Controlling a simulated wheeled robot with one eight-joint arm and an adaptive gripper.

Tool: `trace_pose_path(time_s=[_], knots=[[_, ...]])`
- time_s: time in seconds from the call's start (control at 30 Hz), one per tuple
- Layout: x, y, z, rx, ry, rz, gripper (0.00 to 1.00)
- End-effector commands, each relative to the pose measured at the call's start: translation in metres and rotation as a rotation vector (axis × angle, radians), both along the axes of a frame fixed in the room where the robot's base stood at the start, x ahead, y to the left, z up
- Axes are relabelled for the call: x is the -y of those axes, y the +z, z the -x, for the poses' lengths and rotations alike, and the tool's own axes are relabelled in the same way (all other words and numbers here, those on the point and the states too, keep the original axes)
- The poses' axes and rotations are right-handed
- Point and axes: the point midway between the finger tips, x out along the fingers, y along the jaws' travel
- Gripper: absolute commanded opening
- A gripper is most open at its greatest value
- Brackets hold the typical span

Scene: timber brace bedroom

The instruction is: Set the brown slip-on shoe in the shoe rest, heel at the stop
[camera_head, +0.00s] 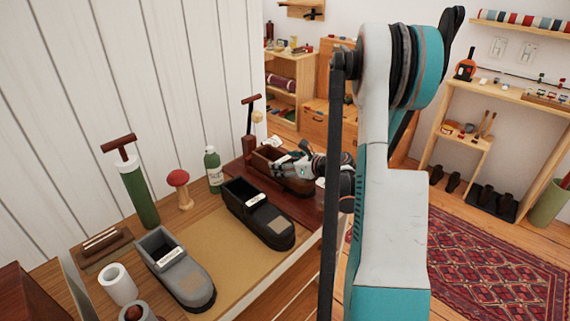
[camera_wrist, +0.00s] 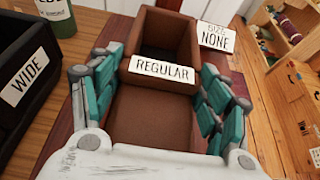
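The brown slip-on shoe (camera_head: 268,160), labelled REGULAR, is at the far end of the bench; in the wrist view the shoe (camera_wrist: 150,112) points its toe toward me, with its opening at the far end. My gripper (camera_head: 305,170) reaches it from the right. In the wrist view, my gripper's (camera_wrist: 160,80) jointed fingers lie along both sides of the shoe and seem to touch it. A dark red-brown board (camera_head: 300,208), which looks like the shoe rest, is under the shoe. The heel stop is not clearly visible, and whether the sole touches the board is hidden.
A black shoe (camera_head: 272,226) labelled WIDE stands close to the left of the brown one. A grey shoe (camera_head: 183,280) is nearer. A green bottle (camera_head: 213,168), red-topped peg (camera_head: 180,190) and green cylinder (camera_head: 139,195) line the wall. A SIZE NONE card (camera_wrist: 215,37) is by the heel.

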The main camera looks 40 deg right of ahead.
Motion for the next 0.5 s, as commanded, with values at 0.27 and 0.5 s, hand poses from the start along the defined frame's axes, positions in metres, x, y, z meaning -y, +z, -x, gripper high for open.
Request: trace_pose_path(time_s=[0.27,0.5], knots=[[0.0000,-0.0001,0.0001,0.000,0.000,0.000,0.90],[0.0000,0.0012,0.0002,0.000,0.000,0.000,0.90]])
